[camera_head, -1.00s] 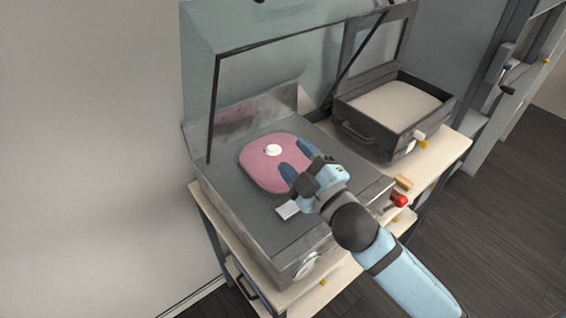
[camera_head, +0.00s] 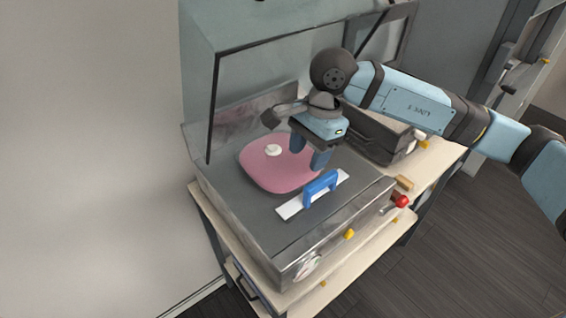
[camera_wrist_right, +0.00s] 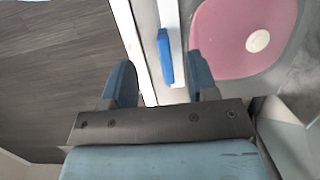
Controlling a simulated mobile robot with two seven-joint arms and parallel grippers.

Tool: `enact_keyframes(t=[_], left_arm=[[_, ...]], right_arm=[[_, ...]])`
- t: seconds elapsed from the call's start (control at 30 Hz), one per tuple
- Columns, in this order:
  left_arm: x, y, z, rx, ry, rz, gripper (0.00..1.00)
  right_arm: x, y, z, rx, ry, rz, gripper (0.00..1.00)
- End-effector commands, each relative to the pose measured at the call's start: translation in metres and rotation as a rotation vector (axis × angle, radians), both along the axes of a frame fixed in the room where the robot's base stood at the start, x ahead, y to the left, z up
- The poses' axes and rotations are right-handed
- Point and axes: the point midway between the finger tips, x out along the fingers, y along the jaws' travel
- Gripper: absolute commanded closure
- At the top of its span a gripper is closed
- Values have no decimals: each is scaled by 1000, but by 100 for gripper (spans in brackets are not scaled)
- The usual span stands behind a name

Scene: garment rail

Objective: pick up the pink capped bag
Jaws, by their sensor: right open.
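The pink bag (camera_head: 265,174) with a white round cap (camera_head: 273,150) lies flat on the grey metal bed of an open-lidded machine. It also shows at the upper right of the right wrist view (camera_wrist_right: 222,40). My right gripper (camera_head: 308,160) is open and points down over the bag's right edge, with nothing between its fingers. In the right wrist view its fingers (camera_wrist_right: 160,85) straddle the white strip with the blue handle, and the bag lies beyond the right finger. My left gripper is not in view.
A white strip with a blue handle (camera_head: 321,188) lies in front of the bag. The clear lid (camera_head: 285,65) stands raised behind. A dark open case (camera_head: 370,128) sits to the right, partly hidden by my arm. A red knob (camera_head: 401,201) sticks out at the right.

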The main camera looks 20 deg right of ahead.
Motion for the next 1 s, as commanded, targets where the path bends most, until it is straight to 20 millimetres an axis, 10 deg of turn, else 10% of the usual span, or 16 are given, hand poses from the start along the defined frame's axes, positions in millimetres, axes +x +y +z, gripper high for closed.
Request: enact_keyframes(t=[0.2,1.0], left_arm=[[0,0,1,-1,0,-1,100],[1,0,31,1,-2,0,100]], right_arm=[[16,-45,10,-215,-47,-3,47],[18,-50,-97,-225,-43,-4,47]])
